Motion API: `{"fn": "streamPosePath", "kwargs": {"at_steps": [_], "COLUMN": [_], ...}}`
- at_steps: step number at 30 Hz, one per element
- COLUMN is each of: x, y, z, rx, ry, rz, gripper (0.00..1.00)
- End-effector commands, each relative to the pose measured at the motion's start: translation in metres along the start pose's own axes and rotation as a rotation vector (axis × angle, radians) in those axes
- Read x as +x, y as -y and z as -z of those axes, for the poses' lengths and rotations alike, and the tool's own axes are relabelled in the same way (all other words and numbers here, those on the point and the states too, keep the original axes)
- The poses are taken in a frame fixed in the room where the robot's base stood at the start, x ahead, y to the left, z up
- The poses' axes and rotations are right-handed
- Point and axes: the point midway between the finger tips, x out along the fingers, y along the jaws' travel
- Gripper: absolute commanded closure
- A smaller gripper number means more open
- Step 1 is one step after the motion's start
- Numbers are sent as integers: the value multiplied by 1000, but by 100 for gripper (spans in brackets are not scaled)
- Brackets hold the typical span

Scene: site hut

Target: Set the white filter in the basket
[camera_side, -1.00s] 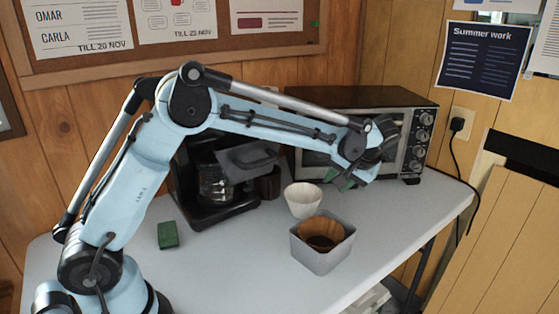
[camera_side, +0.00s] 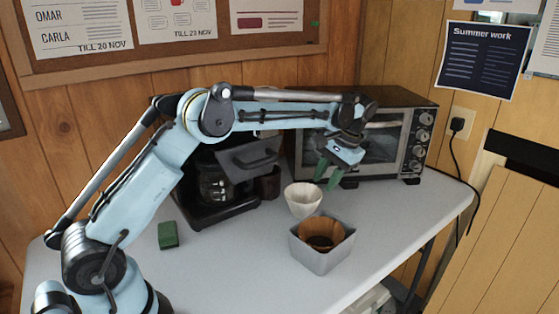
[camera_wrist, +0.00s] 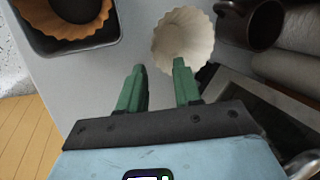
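The white filter (camera_side: 303,201), a fluted paper cup, stands upright on the table. It also shows in the wrist view (camera_wrist: 184,38), just beyond my fingertips. My gripper (camera_side: 327,178) is above and slightly right of the filter in the side view, green fingers pointing down. In the wrist view my gripper (camera_wrist: 159,70) has its fingers apart with nothing between them. The dark grey basket (camera_side: 250,157) with a handle juts out from the front of the black coffee maker (camera_side: 200,211), above the glass jug. Its inside is hidden in the side view.
A grey square tub (camera_side: 318,261) holding a brown filter (camera_side: 321,233) stands in front of the white filter. A dark mug (camera_side: 268,184) stands beside the coffee maker. A toaster oven (camera_side: 385,150) is behind my gripper. A green block (camera_side: 168,235) lies at left.

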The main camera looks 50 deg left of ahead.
Motion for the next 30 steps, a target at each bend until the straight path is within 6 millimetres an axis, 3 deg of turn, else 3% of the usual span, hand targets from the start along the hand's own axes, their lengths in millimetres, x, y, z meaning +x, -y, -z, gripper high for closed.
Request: {"fn": "streamPosePath", "kwargs": {"at_steps": [8, 18, 28, 30], "x": [16, 58, 63, 63], "y": [-1, -8, -8, -8], "z": [0, 0, 0, 0], "rx": [-1, -2, -1, -1], "ry": [-1, -1, -1, -1], "rz": [1, 0, 1, 1], "gripper": [67, 67, 67, 77]}}
